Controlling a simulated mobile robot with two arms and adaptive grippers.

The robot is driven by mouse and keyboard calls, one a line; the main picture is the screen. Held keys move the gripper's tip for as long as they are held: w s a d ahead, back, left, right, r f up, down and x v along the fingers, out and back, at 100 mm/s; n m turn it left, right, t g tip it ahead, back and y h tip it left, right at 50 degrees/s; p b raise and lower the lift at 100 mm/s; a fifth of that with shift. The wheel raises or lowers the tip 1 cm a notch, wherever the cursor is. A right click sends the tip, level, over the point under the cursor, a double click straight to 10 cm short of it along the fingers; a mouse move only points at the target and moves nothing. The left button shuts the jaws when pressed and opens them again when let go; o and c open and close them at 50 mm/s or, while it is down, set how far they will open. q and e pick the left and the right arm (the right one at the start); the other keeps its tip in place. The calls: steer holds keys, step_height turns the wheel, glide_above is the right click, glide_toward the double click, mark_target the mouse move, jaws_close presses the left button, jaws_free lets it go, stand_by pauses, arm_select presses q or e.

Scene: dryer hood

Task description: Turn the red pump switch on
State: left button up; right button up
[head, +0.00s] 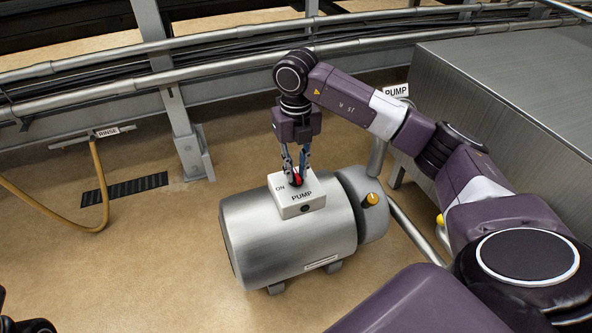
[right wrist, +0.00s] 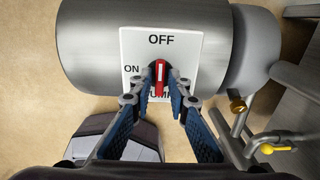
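The red pump switch (right wrist: 160,78) sits on a white plate (right wrist: 130,45) marked OFF at the top, ON at the left and PUMP at the bottom. Its handle stands upright in the right wrist view, with its white line toward OFF. The plate (head: 290,209) is on top of a steel cylindrical pump (head: 260,245). My right gripper (head: 297,172) reaches down from above, one finger on each side of the switch. Its fingertips (right wrist: 160,88) look slightly apart from the handle, with small gaps. My left gripper does not show clearly; only dark parts appear at the lower left edge.
A large grey metal housing (head: 510,85) stands at the right. Rails and pipes (head: 240,55) run along the back. A yellow hose (head: 102,190) hangs by the RINSE sign (head: 108,132) at left. Floor (head: 150,230) left of the pump is clear.

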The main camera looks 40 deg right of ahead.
jaws_close()
